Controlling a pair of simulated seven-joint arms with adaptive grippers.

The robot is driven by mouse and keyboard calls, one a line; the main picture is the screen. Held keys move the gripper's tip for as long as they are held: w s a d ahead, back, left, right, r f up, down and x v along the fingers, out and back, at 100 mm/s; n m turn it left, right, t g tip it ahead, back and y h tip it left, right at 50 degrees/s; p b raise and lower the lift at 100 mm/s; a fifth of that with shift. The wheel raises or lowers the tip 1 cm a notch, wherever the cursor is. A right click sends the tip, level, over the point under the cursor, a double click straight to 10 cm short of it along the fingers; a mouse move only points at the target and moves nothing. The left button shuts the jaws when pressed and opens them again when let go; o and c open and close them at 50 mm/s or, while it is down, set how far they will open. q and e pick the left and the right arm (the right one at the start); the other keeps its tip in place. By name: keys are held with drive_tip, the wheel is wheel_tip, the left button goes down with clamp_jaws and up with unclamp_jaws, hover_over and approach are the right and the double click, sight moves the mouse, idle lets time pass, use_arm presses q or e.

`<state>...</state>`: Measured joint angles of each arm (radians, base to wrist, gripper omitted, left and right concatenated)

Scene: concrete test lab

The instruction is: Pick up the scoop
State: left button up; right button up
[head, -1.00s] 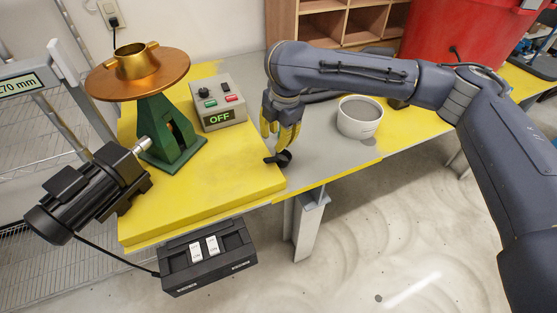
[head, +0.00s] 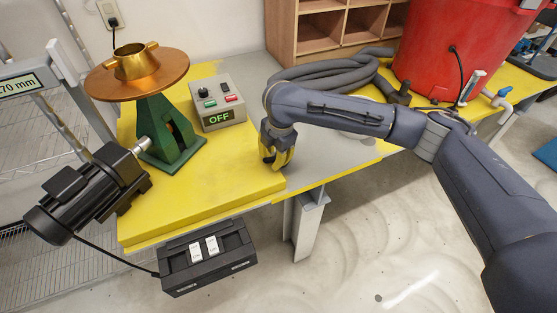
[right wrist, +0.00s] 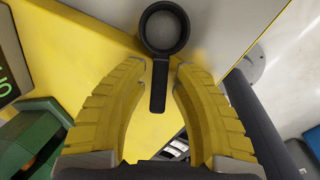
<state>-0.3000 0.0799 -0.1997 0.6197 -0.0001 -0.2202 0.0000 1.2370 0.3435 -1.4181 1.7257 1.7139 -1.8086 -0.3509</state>
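The scoop is black, with a round cup (right wrist: 165,28) and a straight handle. In the right wrist view it lies ahead of my right gripper (right wrist: 161,70), its handle reaching back between the two yellow fingers. The fingers stand open, with a gap on each side of the handle. In the head view my right gripper (head: 273,162) points down near the right edge of the yellow plate, and it hides most or all of the scoop. My left gripper is not in view.
A green stand (head: 168,140) with a copper disc, a control box (head: 218,103) reading OFF and a black motor (head: 85,195) are to the left. A grey hose (head: 330,72) and a red tank (head: 465,45) are behind my right arm.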

sight(273, 158)
drive_tip(key=shift+f, duration=0.3)
clamp_jaws()
idle(0.5)
wheel_tip(273, 158, up, 20)
idle(0.6)
idle(0.8)
